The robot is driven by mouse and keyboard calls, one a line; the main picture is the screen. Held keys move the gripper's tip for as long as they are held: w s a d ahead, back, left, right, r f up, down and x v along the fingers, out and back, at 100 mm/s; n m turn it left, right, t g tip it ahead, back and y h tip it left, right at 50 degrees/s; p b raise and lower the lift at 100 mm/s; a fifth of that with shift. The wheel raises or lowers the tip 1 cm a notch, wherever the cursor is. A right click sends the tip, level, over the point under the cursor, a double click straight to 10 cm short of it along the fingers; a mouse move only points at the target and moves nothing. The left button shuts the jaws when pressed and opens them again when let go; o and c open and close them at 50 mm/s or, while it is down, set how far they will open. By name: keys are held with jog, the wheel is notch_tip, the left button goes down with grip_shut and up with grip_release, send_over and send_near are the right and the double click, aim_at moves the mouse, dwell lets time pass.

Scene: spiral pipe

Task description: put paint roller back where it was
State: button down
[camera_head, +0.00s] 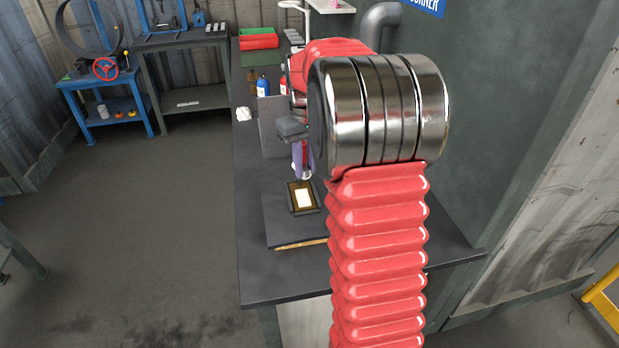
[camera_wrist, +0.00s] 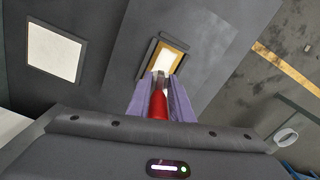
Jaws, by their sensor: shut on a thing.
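My gripper (camera_wrist: 161,80) is shut on the paint roller (camera_wrist: 158,106), whose red handle shows between the purple fingers in the wrist view. Its far end is pale and partly hidden by the fingers. In the head view my gripper (camera_head: 303,166) is above the workbench, over the back edge of a small dark-framed tray (camera_head: 292,200) with a pale inside. The tray also shows just beyond the fingertips in the wrist view (camera_wrist: 185,64). I cannot tell whether the roller touches the tray. My red arm hides much of the bench's right side.
The tray lies on a dark board (camera_head: 283,228) on the grey workbench (camera_head: 262,284). Blue and red bottles (camera_head: 263,85) and a red bin (camera_head: 258,40) stand farther back. A wall is close on the right. The floor (camera_head: 130,230) left of the bench is clear.

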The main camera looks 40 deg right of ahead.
jog(key=w+a+f, duration=0.1)
jog(key=a+f, duration=0.2)
jog(key=a, duration=0.5)
jog(key=w+a+f, duration=0.1)
jog(key=a+f, duration=0.3)
jog(key=a, duration=0.4)
jog(key=w+a+f+n, duration=0.1)
jog(key=w+a+f, duration=0.1)
jog(key=a, duration=0.6)
jog(key=shift+f, duration=0.9)
jog(key=shift+a, duration=0.1)
